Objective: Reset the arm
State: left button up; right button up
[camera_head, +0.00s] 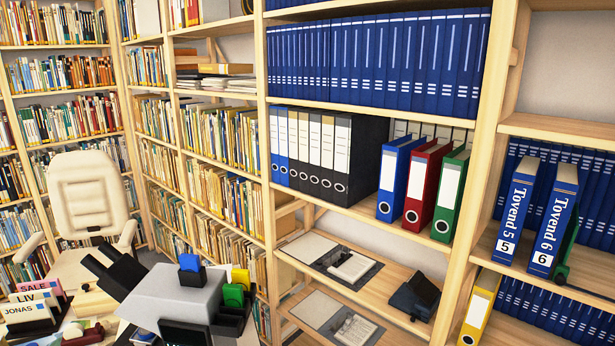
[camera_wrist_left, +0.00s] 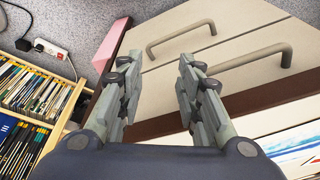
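My left gripper (camera_wrist_left: 157,66) shows in the left wrist view, with its two grey fingers spread apart. The gap between them is empty, so it is open. Behind the fingers is a pale drawer front with two beige bar handles; one handle (camera_wrist_left: 180,38) is beyond the fingertips and the other (camera_wrist_left: 252,58) is to the right. I cannot tell how far the fingers are from the drawers. Neither gripper can be clearly made out in the head view. My right gripper is not in view.
Bookshelves (camera_head: 262,130) fill the back and right, with blue, red and green binders (camera_head: 450,195). A cream chair (camera_head: 88,195) stands left. A grey box-like object (camera_head: 178,297) is low in front. A power strip (camera_wrist_left: 50,49) lies on the carpet.

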pick_arm(q)
jog(key=s+a+f+b, duration=0.1)
jog(key=s+f, duration=0.3)
jog(key=f, duration=0.5)
jog(key=s+f+b, duration=0.1)
jog(key=s+f, duration=0.3)
jog(key=f, duration=0.5)
jog(key=s+a+f+g+b, duration=0.1)
jog(key=s+a+f, duration=0.1)
jog(key=s+f, duration=0.7)
jog(key=shift+s+a+g, duration=0.15)
jog(key=shift+s+g, duration=0.15)
jog(key=shift+s, duration=0.85)
jog(key=shift+c, duration=0.3)
